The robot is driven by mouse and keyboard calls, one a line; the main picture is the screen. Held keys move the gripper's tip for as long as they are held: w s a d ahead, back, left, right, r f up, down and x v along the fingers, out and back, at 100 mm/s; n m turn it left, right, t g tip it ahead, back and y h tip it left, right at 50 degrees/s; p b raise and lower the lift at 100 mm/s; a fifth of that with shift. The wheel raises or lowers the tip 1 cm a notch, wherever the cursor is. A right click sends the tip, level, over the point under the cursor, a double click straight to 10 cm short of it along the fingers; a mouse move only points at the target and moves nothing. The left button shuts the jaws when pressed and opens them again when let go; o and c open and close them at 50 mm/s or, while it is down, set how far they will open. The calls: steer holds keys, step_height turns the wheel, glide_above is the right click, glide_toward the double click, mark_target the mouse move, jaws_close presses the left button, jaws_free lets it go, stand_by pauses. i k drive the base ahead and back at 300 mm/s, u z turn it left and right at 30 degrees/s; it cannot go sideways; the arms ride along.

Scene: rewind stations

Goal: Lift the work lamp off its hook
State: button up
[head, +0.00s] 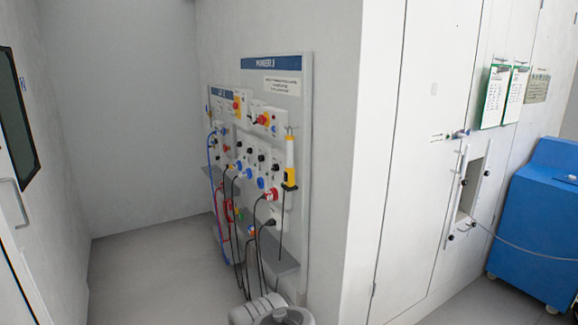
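The work lamp (290,163) is a slim upright thing with a pale upper part and a yellow lower part. It hangs near the right edge of the grey power panel (305,95), with a small hook (291,130) at its top. A dark cord runs straight down from it. My gripper is not in view. Only a rounded light-grey part of my arm shows at the bottom edge, below the panel and well apart from the lamp.
Several sockets, coloured plugs and hanging cables (240,240) crowd the panel left of the lamp. A grey ledge (282,255) juts out below. A white wall corner stands close right of the panel. A blue cabinet (540,220) is far right. Floor (150,270) at left is clear.

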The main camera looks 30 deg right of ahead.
mark_target(289, 186)
steer(key=z, duration=0.1)
steer(key=k, duration=0.4)
steer(key=z, duration=1.3)
steer(key=i, duration=1.15)
steer(key=u, duration=1.05)
steer(key=i, duration=0.95)
steer(key=u, duration=0.9)
